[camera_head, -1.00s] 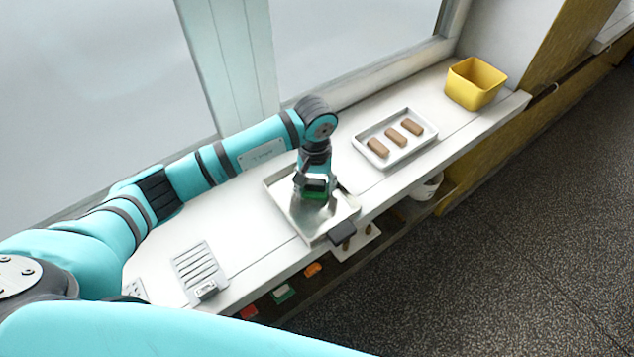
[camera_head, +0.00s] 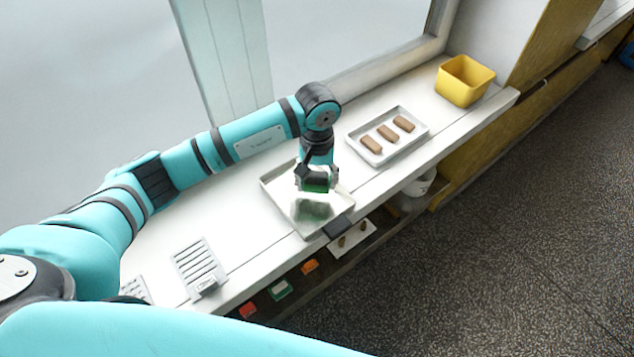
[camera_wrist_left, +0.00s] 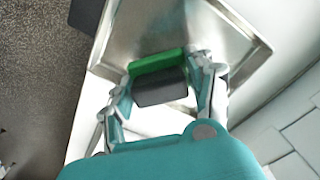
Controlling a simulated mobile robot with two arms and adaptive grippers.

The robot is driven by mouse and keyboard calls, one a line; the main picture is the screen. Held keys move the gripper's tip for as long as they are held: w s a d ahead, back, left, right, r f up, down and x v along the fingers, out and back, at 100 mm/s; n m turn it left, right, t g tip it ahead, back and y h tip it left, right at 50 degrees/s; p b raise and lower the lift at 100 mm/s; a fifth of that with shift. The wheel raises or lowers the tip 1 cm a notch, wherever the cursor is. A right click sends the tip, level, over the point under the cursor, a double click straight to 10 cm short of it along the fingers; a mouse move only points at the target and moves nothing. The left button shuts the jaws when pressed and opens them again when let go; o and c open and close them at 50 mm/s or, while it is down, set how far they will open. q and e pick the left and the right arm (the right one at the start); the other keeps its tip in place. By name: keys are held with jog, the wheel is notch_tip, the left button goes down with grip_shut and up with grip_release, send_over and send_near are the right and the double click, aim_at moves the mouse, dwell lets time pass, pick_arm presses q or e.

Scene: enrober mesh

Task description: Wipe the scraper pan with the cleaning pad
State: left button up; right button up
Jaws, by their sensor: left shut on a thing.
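The scraper pan (camera_head: 283,193) is a shallow, shiny metal tray on the white counter, with a black handle (camera_head: 338,227) at its front edge. My left gripper (camera_head: 317,180) is shut on the cleaning pad (camera_head: 316,186), a block with a green face and a dark grey body. The pad is over the pan, apparently a little above its surface, and a greenish reflection shows below it in the metal. In the left wrist view, the pad (camera_wrist_left: 157,66) sits between both fingers, with the pan (camera_wrist_left: 222,38) beyond it. My right gripper is not in view.
A white tray (camera_head: 376,158) with several brown bars stands to the right of the pan. A yellow bin (camera_head: 464,82) is at the counter's far right end. A slotted grey rack (camera_head: 199,266) lies at the near left. Small coloured items sit on a shelf below.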

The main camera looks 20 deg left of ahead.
aim_at(317, 175)
pick_arm(q)
jog(key=shift+r, duration=0.65)
jog(key=shift+r+p, duration=0.3)
jog(key=shift+r, duration=0.75)
jog(key=shift+r+p, duration=0.25)
jog(key=shift+p, duration=0.05)
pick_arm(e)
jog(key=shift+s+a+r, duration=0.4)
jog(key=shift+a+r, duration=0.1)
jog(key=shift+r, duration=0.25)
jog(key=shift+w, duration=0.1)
pick_arm(q)
jog(key=shift+s+d+f, duration=0.1)
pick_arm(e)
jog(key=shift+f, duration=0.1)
